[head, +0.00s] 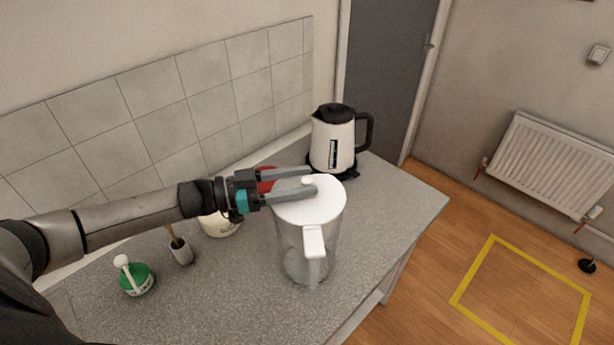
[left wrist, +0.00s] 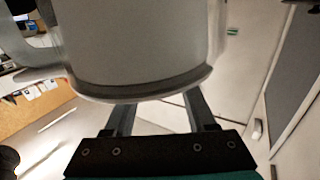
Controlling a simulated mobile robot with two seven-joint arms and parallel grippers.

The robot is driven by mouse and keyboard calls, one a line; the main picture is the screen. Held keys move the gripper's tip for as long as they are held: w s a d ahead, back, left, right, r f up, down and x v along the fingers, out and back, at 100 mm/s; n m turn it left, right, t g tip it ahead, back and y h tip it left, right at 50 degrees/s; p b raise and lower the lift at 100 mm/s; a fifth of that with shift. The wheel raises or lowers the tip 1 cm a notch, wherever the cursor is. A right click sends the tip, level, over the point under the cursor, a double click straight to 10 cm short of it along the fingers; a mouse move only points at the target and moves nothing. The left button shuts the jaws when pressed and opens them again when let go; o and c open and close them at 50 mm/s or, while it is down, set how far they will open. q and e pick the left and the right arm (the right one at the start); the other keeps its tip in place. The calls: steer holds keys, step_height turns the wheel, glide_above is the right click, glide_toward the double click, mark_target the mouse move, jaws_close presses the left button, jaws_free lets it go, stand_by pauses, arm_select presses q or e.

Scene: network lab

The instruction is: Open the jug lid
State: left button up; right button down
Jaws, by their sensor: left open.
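The jug (head: 318,250) is clear, with a white lid (head: 322,208) and a white handle (head: 314,243) facing the front. It stands upright on the grey worktop, and the lid sits on its top. My left gripper (head: 310,180) reaches in from the left at lid height. Its two fingers are apart over the lid's far left part, with a small white knob (head: 307,180) between them. I cannot tell whether they touch it. In the left wrist view a large pale rounded body hides the tips of the fingers. My right gripper is not in view.
A white and black kettle (head: 332,140) stands behind the jug. A cream pot (head: 219,225) is partly under my left arm. A small holder (head: 181,251) and a green container (head: 136,278) stand at the left. The front worktop (head: 225,300) is clear. A tiled wall runs behind.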

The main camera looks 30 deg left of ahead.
arm_select(q)
steer(key=shift+x, duration=0.8)
jaws_close()
stand_by(1.0)
